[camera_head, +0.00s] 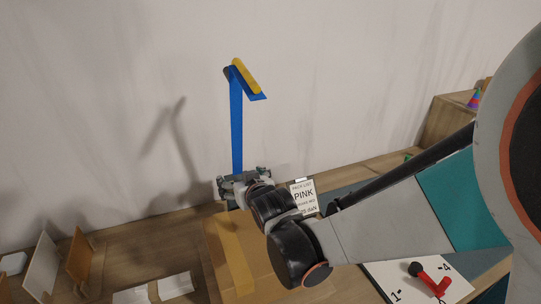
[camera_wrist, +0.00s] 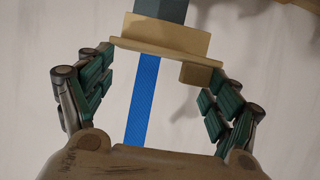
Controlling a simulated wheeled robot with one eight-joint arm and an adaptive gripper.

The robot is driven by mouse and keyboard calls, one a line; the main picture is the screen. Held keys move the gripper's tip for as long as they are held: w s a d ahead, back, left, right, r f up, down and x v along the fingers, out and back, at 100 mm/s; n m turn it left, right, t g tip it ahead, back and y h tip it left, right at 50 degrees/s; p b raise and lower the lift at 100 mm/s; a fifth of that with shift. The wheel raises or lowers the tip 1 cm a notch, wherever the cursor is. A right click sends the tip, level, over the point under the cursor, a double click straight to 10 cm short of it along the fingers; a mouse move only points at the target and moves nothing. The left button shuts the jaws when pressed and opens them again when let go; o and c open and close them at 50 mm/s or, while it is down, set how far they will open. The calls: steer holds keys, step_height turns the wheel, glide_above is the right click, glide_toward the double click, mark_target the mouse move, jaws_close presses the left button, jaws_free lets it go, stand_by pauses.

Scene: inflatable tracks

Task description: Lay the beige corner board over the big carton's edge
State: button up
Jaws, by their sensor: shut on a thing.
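My gripper (camera_head: 244,178) is raised in front of the wall, beyond the big carton (camera_head: 215,262) in the head view.
A PINK label card (camera_head: 304,196) stands right of my gripper. A red-handled tool (camera_head: 434,284) lies on a white sheet (camera_head: 400,275).

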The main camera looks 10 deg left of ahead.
steer(key=shift+f+b, duration=2.1)
steer(key=shift+f, duration=0.95)
steer(key=shift+s+d+f+b, duration=0.1)
steer(key=shift+s+f+b, duration=0.1)
steer(key=shift+f+b, duration=0.9)
steer(key=o, duration=0.8)
